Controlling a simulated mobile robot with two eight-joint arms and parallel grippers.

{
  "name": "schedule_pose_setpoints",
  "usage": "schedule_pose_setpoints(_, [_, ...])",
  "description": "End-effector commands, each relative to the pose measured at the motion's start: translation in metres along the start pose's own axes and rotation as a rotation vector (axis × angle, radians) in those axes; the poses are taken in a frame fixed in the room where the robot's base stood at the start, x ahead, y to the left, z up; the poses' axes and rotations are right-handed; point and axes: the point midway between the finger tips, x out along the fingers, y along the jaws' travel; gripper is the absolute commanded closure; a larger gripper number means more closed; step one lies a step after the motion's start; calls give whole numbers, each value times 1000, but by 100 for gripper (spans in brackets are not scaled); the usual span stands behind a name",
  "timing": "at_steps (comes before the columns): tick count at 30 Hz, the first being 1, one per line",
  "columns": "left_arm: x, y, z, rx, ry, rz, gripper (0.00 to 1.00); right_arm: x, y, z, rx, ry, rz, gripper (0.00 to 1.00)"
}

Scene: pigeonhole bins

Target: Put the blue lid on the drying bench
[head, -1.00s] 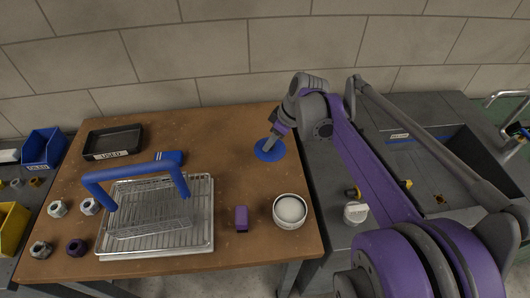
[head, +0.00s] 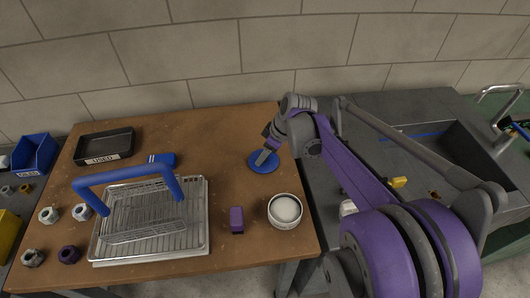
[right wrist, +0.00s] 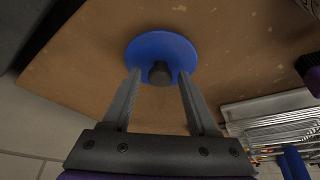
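The blue lid (head: 263,163) is a round disc with a dark knob. It lies near the back right of the brown wooden table (head: 225,135). My right gripper (head: 265,155) is down at it. In the right wrist view the lid (right wrist: 150,46) lies at the fingertips. The open fingers of my right gripper (right wrist: 159,74) stand on either side of the knob, with a gap at each side. My left gripper is not in view. No bench label that I can read names the drying bench.
A wire rack tray (head: 193,225) with a blue arched handle (head: 130,178), a white-filled bowl (head: 285,211), a purple block (head: 236,219) and a black tray (head: 104,146) are on the table. A grey sink bench (head: 370,120) adjoins at right.

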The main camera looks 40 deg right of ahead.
Motion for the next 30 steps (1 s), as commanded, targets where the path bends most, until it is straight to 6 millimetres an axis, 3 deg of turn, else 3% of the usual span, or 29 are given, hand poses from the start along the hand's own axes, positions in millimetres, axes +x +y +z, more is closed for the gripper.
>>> schedule_pose_setpoints(8, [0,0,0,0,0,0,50,0,0,0,0,0,0,36])
schedule_pose_setpoints(13, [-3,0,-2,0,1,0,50,-12,0,-2,1,0,1,36])
schedule_pose_setpoints(24, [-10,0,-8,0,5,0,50,-89,1,-1,3,1,2,36])
schedule_pose_setpoints(30, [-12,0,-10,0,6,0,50,-116,0,-1,2,0,0,36])
